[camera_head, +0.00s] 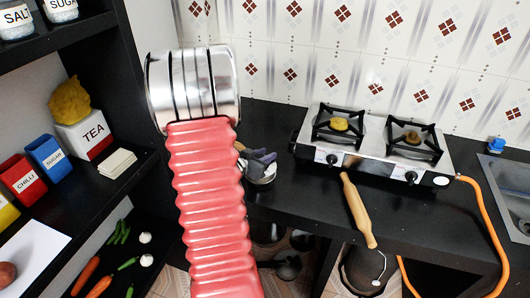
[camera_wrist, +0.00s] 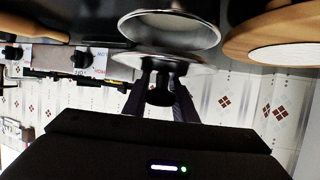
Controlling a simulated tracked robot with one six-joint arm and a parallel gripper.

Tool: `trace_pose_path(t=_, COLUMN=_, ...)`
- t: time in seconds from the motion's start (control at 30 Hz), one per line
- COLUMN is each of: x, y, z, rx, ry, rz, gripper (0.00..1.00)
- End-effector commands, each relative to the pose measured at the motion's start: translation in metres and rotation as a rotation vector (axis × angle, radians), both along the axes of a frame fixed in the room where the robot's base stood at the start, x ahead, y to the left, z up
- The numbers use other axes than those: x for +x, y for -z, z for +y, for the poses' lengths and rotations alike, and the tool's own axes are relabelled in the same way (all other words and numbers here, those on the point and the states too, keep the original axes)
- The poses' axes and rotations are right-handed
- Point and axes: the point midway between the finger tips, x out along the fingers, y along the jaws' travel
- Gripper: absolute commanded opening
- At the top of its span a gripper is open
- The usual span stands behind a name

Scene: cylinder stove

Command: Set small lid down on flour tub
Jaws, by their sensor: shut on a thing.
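In the wrist view, my gripper (camera_wrist: 161,98) is shut on the black knob of the small lid (camera_wrist: 190,69), a shiny metal disc. A round shiny metal vessel (camera_wrist: 170,30) shows just past the lid; I cannot tell whether they touch. In the head view, my dark gripper fingers (camera_head: 261,158) show beside my arm, over a small pale round thing (camera_head: 264,178) on the black counter. My arm hides part of this spot. No label reading flour is visible, so I cannot tell whether the metal vessel is the flour tub.
A two-burner stove (camera_head: 372,146) stands right of my gripper, with a wooden rolling pin (camera_head: 357,210) in front. A round wooden thing (camera_wrist: 282,32) is close by in the wrist view. Shelves at left hold labelled tubs, including TEA (camera_head: 88,136). A tiled wall stands behind.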

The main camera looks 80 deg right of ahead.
Motion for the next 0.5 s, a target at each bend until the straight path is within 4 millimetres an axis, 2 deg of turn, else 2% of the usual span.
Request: trace_pose_path(t=0.5, x=0.000, y=0.024, z=0.000, rx=0.000, ry=-0.001, rz=0.000, gripper=0.02)
